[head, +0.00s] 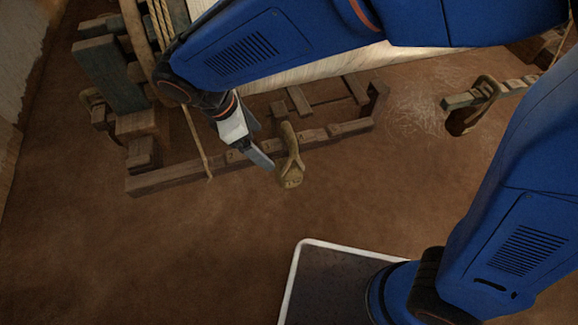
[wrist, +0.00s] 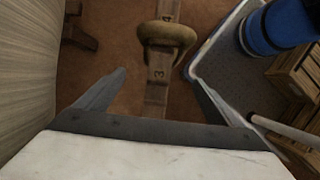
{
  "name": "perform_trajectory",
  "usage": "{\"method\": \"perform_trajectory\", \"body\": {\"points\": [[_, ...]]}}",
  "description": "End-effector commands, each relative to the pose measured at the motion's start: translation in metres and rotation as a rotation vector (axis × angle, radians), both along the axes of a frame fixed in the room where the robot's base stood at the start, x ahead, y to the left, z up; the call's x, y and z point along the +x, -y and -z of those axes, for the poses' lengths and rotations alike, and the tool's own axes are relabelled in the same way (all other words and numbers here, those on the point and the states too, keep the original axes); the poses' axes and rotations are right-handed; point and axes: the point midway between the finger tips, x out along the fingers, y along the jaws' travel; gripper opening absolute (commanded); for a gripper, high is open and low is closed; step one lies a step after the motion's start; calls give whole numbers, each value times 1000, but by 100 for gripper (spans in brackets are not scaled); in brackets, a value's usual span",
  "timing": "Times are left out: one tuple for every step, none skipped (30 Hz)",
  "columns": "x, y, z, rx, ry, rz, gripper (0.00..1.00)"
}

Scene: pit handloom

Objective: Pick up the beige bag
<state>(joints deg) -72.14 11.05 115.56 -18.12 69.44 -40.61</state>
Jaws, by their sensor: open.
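The beige bag (head: 291,175) hangs by its strap over the front wooden rail in the head view. It also shows in the wrist view (wrist: 172,32) at top centre, looped over the numbered rail. My gripper (head: 268,160) is just left of the bag and its strap in the head view, apart from it as far as I can tell. In the wrist view my gripper (wrist: 157,78) has its two fingers spread wide with nothing between them but the view of the rail and floor. The bag appears beyond the fingertips. Its underside is hidden in the wrist view.
The wooden rail (head: 200,172) runs under my gripper, with loom posts (head: 112,75) at left. Pale cloth (head: 310,68) stretches behind; it fills the wrist view's left edge (wrist: 28,70). A darker bag (head: 462,122) hangs at right. The earthen floor in front is clear.

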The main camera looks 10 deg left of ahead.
Motion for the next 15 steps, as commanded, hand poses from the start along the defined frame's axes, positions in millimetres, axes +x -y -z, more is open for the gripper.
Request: {"method": "perform_trajectory", "body": {"points": [[4,7,0,0,-1,4,88],[6,10,0,-1,0,4,88],[8,13,0,-1,-1,3,88],[9,15,0,0,0,2,88],[10,17,0,0,0,1,88],[11,19,0,1,-1,1,88],[12,19,0,1,-1,1,88],[12,20,0,1,-1,1,88],[13,21,0,1,-1,1,88],[14,22,0,1,-1,1,88],[14,23,0,1,-1,1,88],[16,26,0,1,-1,2,88],[17,28,0,1,-1,2,88],[19,30,0,0,0,2,88],[21,34,0,0,-1,4,88]]}}
